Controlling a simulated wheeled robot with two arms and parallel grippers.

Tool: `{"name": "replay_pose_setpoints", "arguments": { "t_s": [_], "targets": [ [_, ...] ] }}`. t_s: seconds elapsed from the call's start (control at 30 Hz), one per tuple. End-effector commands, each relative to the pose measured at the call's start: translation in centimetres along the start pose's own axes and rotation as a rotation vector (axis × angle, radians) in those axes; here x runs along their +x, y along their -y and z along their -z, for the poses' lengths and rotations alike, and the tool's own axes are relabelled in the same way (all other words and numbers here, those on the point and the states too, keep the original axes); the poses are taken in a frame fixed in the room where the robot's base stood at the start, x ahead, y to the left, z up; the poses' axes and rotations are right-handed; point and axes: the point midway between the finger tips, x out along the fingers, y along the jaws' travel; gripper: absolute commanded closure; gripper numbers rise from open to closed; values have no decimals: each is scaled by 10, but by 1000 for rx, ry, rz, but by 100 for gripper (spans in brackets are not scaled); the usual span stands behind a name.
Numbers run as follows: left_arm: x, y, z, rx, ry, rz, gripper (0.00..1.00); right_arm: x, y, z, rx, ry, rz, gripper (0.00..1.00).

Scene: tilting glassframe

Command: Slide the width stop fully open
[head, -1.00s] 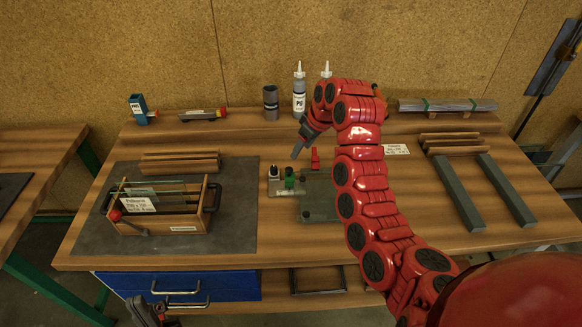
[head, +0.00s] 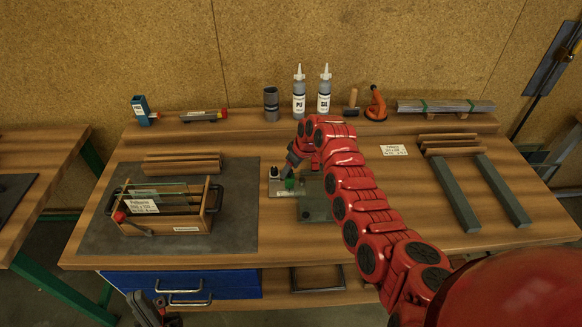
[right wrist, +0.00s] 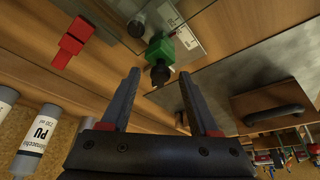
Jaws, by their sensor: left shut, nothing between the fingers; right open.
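The grey fixture plate (head: 318,205) lies at the middle of the bench. A green block (head: 290,184) with a dark knob sits at its left part, beside a pale plate with markings. In the right wrist view the green block (right wrist: 165,46) and its black knob (right wrist: 160,73) lie just beyond the open fingertips, between them in the picture. Which part is the width stop is not labelled legibly. My right gripper (right wrist: 160,95) is open and empty; in the head view it (head: 291,168) hangs just above the green block. My left gripper (head: 148,310) is shut and empty at the lower left, off the bench.
A red piece (right wrist: 68,43) stands on the bench near the fixture; my right arm hides it in the head view. A wooden crate (head: 185,222) stands on a dark mat at left. Bottles (head: 299,100) line the back shelf. Grey bars (head: 455,195) lie at right.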

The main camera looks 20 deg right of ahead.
Motion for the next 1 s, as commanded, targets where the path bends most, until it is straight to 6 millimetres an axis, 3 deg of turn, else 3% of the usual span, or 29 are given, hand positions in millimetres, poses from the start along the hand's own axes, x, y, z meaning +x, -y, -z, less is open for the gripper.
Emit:
{"name": "replay_pose_setpoints", "arguments": {
  "t_s": [0.17, 0.5, 0.53, 1.0],
  "targets": [
    [0, 0, 0, 0, 0, 0, 100, 0, 0, 0, 0, 0, 1, 38],
    [0, 0, 0, 0, 0, 0, 100, 0, 0, 0, 0, 1, 1, 98],
    [0, 0, 0, 0, 0, 0, 100, 0, 0, 0, 0, 1, 1, 100],
    [0, 0, 0, 0, 0, 0, 100, 0, 0, 0, 0, 1, 0, 100]
  ]
}}
